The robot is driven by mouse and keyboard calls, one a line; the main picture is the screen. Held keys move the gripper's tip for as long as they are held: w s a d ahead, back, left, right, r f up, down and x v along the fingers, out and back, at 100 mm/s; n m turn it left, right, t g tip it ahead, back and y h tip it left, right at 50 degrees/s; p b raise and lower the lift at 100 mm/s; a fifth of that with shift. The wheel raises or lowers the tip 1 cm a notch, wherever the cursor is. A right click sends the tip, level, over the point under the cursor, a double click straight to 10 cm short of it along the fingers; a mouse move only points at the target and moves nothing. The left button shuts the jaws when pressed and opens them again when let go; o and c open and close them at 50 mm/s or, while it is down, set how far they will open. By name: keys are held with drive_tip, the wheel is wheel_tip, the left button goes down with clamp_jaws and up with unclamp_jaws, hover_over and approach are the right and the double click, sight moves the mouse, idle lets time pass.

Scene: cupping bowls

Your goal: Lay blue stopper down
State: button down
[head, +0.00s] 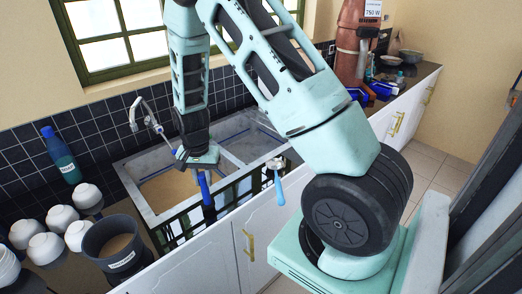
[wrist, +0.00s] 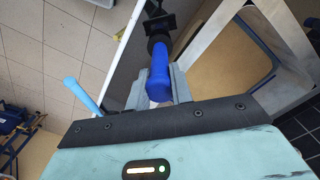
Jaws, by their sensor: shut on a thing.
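The blue stopper (wrist: 159,76) is between the fingers of my gripper (wrist: 160,92) in the wrist view, with a black part (wrist: 157,30) beyond its far end. My gripper is shut on it. In the head view my gripper (head: 199,160) points down over the front part of the sink (head: 133,188), and the blue stopper (head: 206,190) hangs below it near the front rail. I cannot tell whether its lower end touches anything.
A light-blue handled tool (head: 279,186) hangs at the counter front, right of my gripper. White bowls (head: 60,217), a dark labelled bucket (head: 112,243) and a teal bottle (head: 64,157) stand left. A faucet (head: 143,115) rises behind the sink. A copper vessel (head: 353,45) stands back right.

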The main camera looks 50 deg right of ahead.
drive_tip(key=shift+f, duration=0.35)
drive_tip(key=c, duration=1.2)
unclamp_jaws()
drive_tip(key=shift+o, duration=0.2)
drive_tip(key=shift+r, duration=0.1)
wheel_tip(320, 180, up, 17)
drive_tip(key=b, duration=0.3)
drive_tip(key=shift+r+b, duration=0.2)
drive_tip(key=shift+b, duration=0.1)
